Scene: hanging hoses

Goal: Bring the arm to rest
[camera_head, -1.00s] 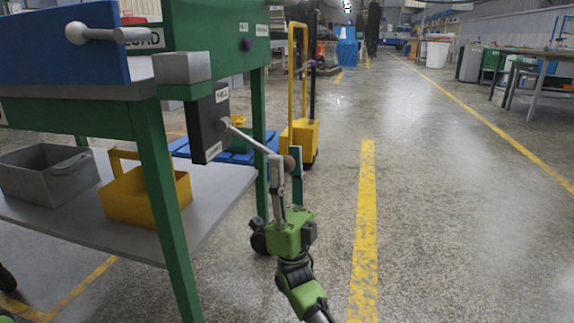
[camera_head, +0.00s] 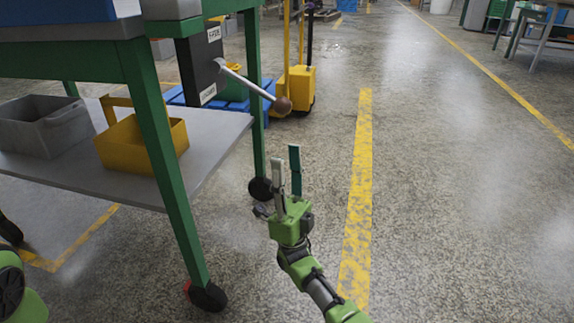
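My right gripper (camera_head: 287,160) points upward over the floor, right of the green-framed workbench. Its two fingers are apart with nothing between them. A metal lever (camera_head: 247,82) with a brown ball knob (camera_head: 283,105) sticks out from a dark box (camera_head: 202,67) under the bench top, sloping down to the right. In the picture the knob is just above the fingertips, with a gap between. At the bottom left a green part of my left arm shows. My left gripper is out of view.
The bench's lower shelf (camera_head: 215,135) holds a grey bin (camera_head: 45,125) and a yellow bin (camera_head: 140,145). A green bench leg (camera_head: 165,165) stands left of my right arm. A yellow trolley (camera_head: 297,85) stands behind the lever. Floor to the right is clear.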

